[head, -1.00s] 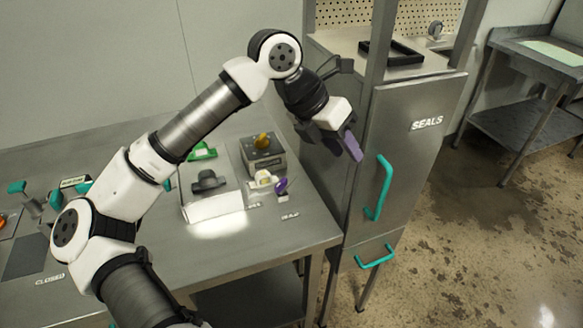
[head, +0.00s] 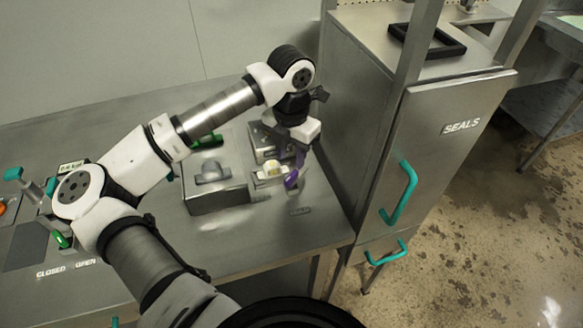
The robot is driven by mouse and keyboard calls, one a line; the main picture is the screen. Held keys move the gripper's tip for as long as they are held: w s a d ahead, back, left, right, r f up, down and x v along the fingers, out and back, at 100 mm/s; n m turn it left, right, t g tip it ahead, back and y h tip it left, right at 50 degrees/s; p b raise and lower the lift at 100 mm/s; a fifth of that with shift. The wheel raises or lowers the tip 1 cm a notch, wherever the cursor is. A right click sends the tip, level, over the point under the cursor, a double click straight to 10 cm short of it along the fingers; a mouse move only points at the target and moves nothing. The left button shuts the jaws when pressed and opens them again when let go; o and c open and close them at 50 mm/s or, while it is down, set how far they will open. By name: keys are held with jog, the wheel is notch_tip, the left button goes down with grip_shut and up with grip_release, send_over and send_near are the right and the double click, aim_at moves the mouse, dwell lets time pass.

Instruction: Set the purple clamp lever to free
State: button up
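The purple clamp lever (head: 291,180) stands at the right end of a small fixture on the steel bench. A pale yellow-white round part (head: 271,170) sits just left of it. My gripper (head: 298,160) points down right above the lever, its purple-grey fingers at or very near the lever's top. I cannot tell whether they touch it, or whether the fingers are open or shut. The gripper covers part of the box behind the lever.
The steel cabinet marked SEALS (head: 440,150), with teal handles (head: 401,194), stands close on the right. The front of the bench (head: 240,235) is clear.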

aim_at(291, 175)
notch_tip(291, 175, down, 7)
jog(key=shift+r+p, duration=0.15)
jog(key=shift+p, duration=0.45)
grip_shut()
